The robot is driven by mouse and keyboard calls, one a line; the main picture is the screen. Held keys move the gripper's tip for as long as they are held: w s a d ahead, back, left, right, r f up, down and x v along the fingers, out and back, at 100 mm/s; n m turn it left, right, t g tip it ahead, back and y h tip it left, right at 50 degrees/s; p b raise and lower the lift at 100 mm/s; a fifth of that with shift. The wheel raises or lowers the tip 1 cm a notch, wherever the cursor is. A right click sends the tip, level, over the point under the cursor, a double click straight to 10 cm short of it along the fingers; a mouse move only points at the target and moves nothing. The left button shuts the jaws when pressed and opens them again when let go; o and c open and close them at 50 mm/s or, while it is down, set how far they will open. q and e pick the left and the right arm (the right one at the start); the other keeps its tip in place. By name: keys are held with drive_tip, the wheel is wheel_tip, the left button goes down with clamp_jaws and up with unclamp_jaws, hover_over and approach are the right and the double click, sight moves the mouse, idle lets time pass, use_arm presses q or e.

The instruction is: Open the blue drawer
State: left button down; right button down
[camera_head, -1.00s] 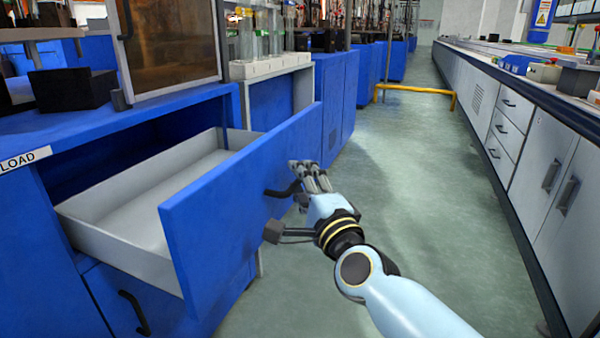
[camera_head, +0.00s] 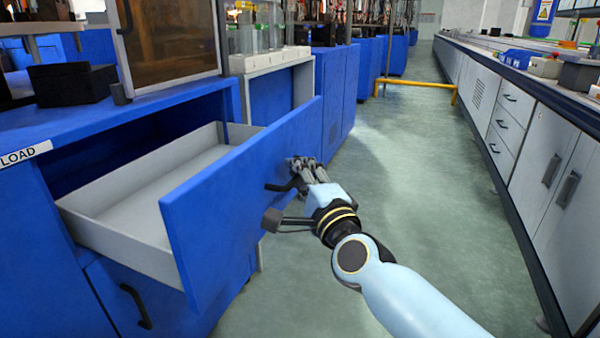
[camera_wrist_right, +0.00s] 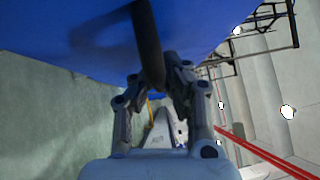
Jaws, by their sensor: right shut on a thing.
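The blue drawer (camera_head: 235,190) stands pulled well out of the blue cabinet, and its pale, empty inside tray (camera_head: 130,205) shows in the head view. My right gripper (camera_head: 302,172) is at the drawer's front face, shut on its black handle (camera_head: 280,187). In the right wrist view, the handle (camera_wrist_right: 148,40) runs down between the two fingers of my right gripper (camera_wrist_right: 160,85), with the blue drawer front (camera_wrist_right: 70,35) above. My left gripper is not in view.
A lower blue drawer with a black handle (camera_head: 136,307) is below. A black box (camera_head: 72,85) sits on the blue worktop. Grey floor (camera_head: 420,190) lies open to the right, up to a long row of white cabinets (camera_head: 545,155). A yellow rail (camera_head: 420,84) stands farther back.

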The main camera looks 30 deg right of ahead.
sight(279, 175)
drive_tip(key=shift+a+f, duration=0.1)
drive_tip(key=shift+f, duration=0.05)
